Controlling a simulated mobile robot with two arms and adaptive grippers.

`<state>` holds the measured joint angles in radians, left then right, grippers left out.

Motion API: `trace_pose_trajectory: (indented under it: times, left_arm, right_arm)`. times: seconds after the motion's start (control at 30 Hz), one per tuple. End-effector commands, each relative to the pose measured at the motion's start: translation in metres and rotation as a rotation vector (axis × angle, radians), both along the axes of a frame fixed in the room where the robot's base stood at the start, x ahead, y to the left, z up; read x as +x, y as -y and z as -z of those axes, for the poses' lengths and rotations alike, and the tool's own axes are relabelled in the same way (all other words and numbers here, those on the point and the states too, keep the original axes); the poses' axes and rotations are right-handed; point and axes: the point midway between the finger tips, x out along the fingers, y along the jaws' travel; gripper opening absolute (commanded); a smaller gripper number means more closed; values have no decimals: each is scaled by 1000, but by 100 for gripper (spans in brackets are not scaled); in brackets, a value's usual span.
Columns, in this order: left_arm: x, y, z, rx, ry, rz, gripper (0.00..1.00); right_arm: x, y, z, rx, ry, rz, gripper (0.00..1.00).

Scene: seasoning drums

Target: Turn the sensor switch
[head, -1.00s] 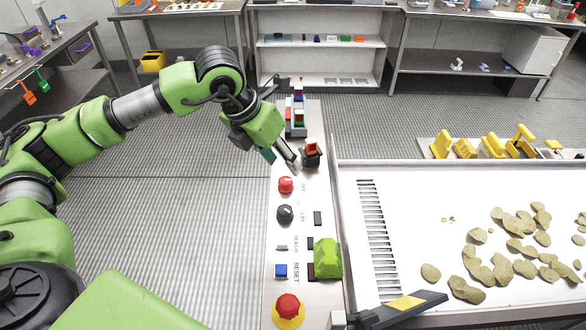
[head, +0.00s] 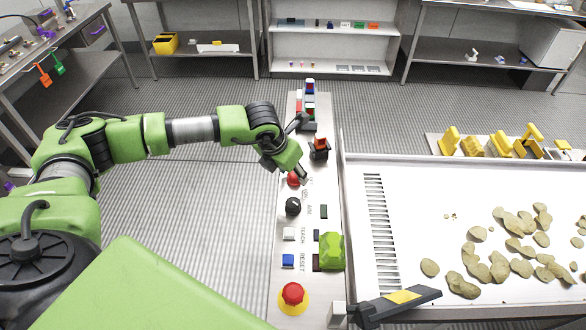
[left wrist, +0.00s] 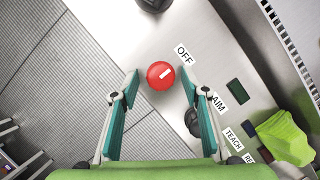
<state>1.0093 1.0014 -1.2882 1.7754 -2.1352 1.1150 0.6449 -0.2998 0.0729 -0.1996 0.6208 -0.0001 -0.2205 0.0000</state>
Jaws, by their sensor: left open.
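A red round knob (head: 293,180) with a white mark sits on the pale control panel (head: 268,300) near the word OFF. It also shows in the left wrist view (left wrist: 160,75), between the two teal fingers. My left gripper (left wrist: 158,82) is open above the knob, with a finger to each side. Whether the fingers touch it I cannot tell. In the head view my left gripper (head: 301,173) is just over the knob and hides part of it. A black knob (head: 293,206) labelled AIM sits just nearer; the right finger partly covers it in the wrist view. My right gripper is not visible.
Nearer on the panel are a white TEACH button (head: 289,234), a blue RESET button (head: 288,261), a green lump (head: 331,251) and a red emergency button (head: 292,294). A white tray (head: 420,185) with chips lies right.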

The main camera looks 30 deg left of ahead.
Motion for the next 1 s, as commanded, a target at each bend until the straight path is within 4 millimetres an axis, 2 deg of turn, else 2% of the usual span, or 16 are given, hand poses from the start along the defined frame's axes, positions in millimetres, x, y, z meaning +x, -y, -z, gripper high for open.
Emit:
trace_pose_trajectory:
  times: [0.33,0.37,0.5,0.77,1.0]
  left_arm:
    - [2,1,6,-1,0,1,42]
    - [2,1,6,-1,0,1,39]
    - [2,1,5,-1,0,1,3]
    - [2,0,6,0,0,8,3]
    - [2,-1,9,0,1,87,4]
  right_arm:
    - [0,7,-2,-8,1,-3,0]
    - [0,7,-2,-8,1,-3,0]
    - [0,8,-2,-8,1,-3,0]
    - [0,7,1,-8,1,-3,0]
    - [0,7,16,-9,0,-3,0]
